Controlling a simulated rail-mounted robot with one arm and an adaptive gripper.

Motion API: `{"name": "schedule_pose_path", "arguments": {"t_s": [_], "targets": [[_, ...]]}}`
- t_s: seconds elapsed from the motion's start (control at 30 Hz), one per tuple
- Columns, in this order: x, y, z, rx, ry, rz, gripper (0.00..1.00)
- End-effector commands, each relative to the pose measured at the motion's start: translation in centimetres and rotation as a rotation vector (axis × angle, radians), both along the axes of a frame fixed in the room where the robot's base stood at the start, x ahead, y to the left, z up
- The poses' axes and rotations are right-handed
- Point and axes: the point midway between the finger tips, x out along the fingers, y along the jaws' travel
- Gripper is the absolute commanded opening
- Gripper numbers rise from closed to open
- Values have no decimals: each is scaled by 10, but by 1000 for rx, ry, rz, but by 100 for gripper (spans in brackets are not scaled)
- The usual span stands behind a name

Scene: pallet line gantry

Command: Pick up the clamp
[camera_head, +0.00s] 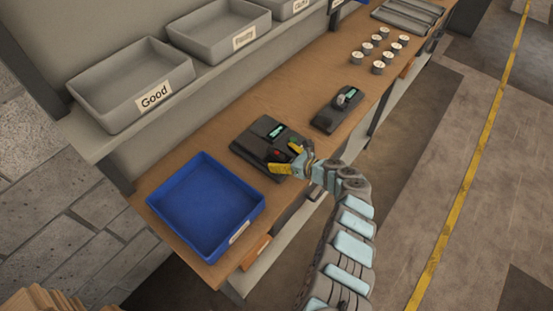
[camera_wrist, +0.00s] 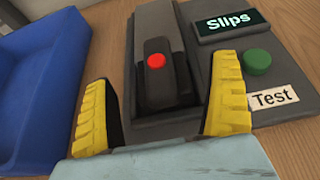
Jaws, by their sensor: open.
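A small dark block with a red round spot, which looks like the clamp (camera_wrist: 160,82), sits on a dark grey test station (camera_wrist: 205,20). In the head view the clamp (camera_head: 276,154) is partly covered by my fingers. My gripper (camera_wrist: 165,80) is open, with one yellow finger on each side of the clamp and visible gaps between. In the head view my gripper (camera_head: 286,158) is over the station's near edge. The station has a screen reading "Slips" (camera_wrist: 225,22), a green button (camera_wrist: 257,61) and a "Test" label (camera_wrist: 272,98).
An empty blue tray (camera_head: 207,203) stands left of the station, close beside my left finger. A second device (camera_head: 326,121) and several round labelled pieces (camera_head: 378,68) stand farther along the bench. Grey trays, one labelled "Good" (camera_head: 154,96), line the shelf above.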

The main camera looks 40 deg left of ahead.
Motion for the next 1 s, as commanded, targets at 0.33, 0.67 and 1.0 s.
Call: {"name": "schedule_pose_path", "arguments": {"t_s": [0.33, 0.67, 1.0], "targets": [[-1, 21, -9, 0, -1, 0, 91], [-1, 22, -9, 0, 0, 0, 69], [-1, 22, -8, 1, 0, 0, 18]]}}
